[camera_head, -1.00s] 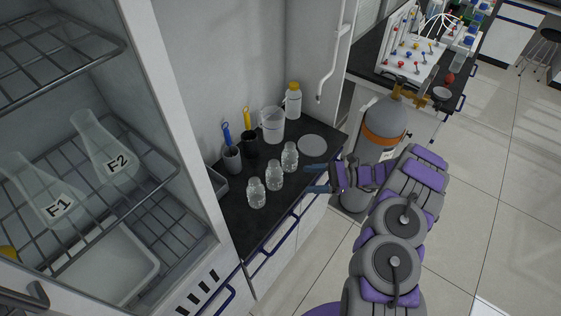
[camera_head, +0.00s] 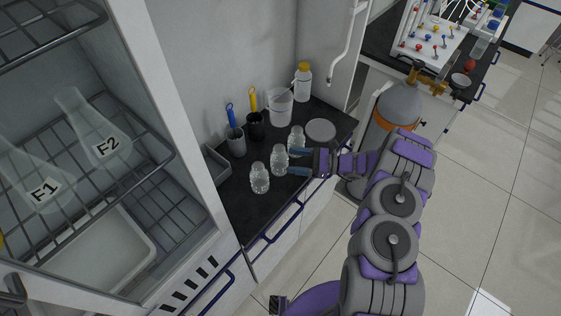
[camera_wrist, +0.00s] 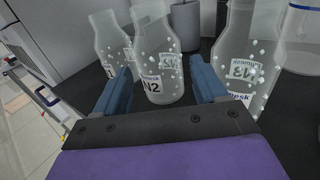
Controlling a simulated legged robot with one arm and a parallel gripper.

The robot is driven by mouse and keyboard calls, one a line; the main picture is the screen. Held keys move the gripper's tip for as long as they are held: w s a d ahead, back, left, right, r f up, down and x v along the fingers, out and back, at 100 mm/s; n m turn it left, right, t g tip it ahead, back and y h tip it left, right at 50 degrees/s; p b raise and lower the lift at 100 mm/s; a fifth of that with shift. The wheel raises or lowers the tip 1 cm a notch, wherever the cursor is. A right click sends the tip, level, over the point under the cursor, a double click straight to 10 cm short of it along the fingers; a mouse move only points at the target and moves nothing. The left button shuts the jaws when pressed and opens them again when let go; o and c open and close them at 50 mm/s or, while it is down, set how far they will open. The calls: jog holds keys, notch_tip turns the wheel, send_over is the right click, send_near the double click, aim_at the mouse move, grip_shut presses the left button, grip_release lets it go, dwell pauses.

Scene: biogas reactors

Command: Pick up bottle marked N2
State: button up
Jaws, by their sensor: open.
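The bottle marked N2 (camera_wrist: 158,52) is a clear glass bottle with a label, standing upright in the middle of the wrist view. It appears to be the middle one of three bottles on the black counter in the head view (camera_head: 279,160). My gripper (camera_wrist: 160,88) is open, its blue fingers reaching to either side of the N2 bottle's lower part, with the bottle in front of or between the tips. In the head view my gripper (camera_head: 299,161) is at the counter's front edge, beside the bottles. Whether the fingers touch the bottle cannot be told.
Another bottle (camera_wrist: 108,42) stands left of N2, and the bottle marked N3 (camera_wrist: 248,60) stands close to the right finger. Behind are a white beaker (camera_head: 280,107), dark cups with tools (camera_head: 255,125), a yellow-capped bottle (camera_head: 303,83) and a round dish (camera_head: 320,131).

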aim_at(277, 158)
jog(key=a, duration=0.3)
jog(key=a+b, duration=0.1)
jog(key=a, duration=0.2)
jog(key=shift+w+a, duration=0.2)
jog(key=shift+a, duration=0.2)
jog(key=shift+r, duration=0.1)
jog(key=shift+c, duration=0.5)
jog(key=shift+d, duration=0.1)
jog(key=c, duration=0.7)
jog(key=shift+c, duration=0.2)
